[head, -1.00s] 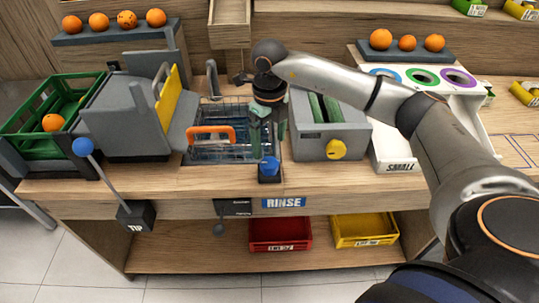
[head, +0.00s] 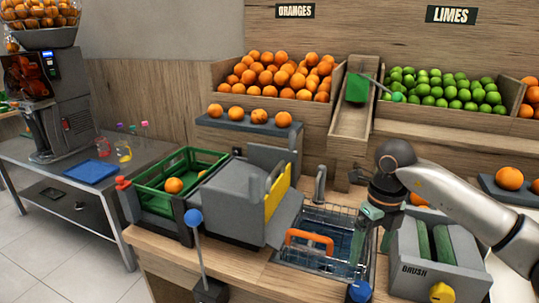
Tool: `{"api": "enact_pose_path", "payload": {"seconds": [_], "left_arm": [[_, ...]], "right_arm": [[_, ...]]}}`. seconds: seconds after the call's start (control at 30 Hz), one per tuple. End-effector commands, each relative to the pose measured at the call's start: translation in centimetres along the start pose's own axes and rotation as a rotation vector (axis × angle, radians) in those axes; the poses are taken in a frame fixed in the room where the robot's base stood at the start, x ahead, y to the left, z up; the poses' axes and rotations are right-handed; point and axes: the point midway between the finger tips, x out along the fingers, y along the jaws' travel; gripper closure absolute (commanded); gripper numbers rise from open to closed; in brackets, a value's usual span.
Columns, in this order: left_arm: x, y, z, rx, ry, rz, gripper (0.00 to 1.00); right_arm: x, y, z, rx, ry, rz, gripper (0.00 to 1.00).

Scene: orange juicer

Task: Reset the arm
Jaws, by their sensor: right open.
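My right arm (head: 465,205) comes in from the right, and its gripper (head: 376,225) points down. The gripper is open, with no object visible between its fingers. It is over or beside the right end of the sink's wire basket (head: 325,240), left of the brush unit (head: 440,265). I cannot tell whether it touches the basket. The basket has an orange handle (head: 309,240). A blue knob (head: 360,291) shows at the bottom edge, below the gripper. My left gripper is not in view.
A green crate (head: 182,165) holds an orange (head: 173,185). A grey machine with a yellow plate (head: 277,192) stands left of the sink. Orange (head: 275,75) and lime (head: 445,88) bins are behind. A juicer (head: 57,105) stands on a side table at left.

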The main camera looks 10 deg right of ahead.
Motion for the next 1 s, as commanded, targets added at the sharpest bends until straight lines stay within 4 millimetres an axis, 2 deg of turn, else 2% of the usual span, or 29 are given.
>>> {"api": "enact_pose_path", "payload": {"seconds": [0.07, 0.17, 0.27, 0.3, 0.4, 0.53, 0.63, 0.77, 0.87, 0.97, 1.0], "left_arm": [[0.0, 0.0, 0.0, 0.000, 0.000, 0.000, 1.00], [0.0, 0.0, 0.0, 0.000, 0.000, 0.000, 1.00], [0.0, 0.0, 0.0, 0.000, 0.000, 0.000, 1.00], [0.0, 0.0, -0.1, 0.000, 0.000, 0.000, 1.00], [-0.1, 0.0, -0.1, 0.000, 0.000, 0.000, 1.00], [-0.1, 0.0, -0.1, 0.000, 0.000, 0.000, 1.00], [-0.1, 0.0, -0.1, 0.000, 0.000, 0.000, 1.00], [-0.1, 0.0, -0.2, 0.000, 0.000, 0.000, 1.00], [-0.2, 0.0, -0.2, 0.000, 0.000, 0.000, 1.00], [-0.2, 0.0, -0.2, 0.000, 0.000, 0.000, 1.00], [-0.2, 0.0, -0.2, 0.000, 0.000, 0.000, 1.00]], "right_arm": [[1.1, 1.8, 0.1, -0.030, -0.001, 0.058, 0.09], [3.4, 6.3, 0.2, -0.089, -0.012, 0.218, 0.09], [5.6, 13.3, -0.1, -0.141, -0.033, 0.481, 0.09], [6.0, 16.3, -0.5, -0.147, -0.043, 0.603, 0.09], [5.8, 22.6, -1.2, -0.114, -0.074, 0.903, 0.09], [3.8, 28.2, -1.5, 0.030, -0.116, 1.276, 0.09], [2.0, 30.1, -0.9, 0.221, -0.147, 1.530, 0.09], [1.1, 29.4, 0.6, 0.565, -0.184, 1.794, 0.09], [2.4, 27.1, 1.8, 0.895, -0.203, 1.928, 0.09], [5.8, 24.0, 2.1, 1.269, -0.209, 1.987, 0.09], [7.6, 22.6, 1.8, 1.428, -0.207, 1.988, 0.09]]}}
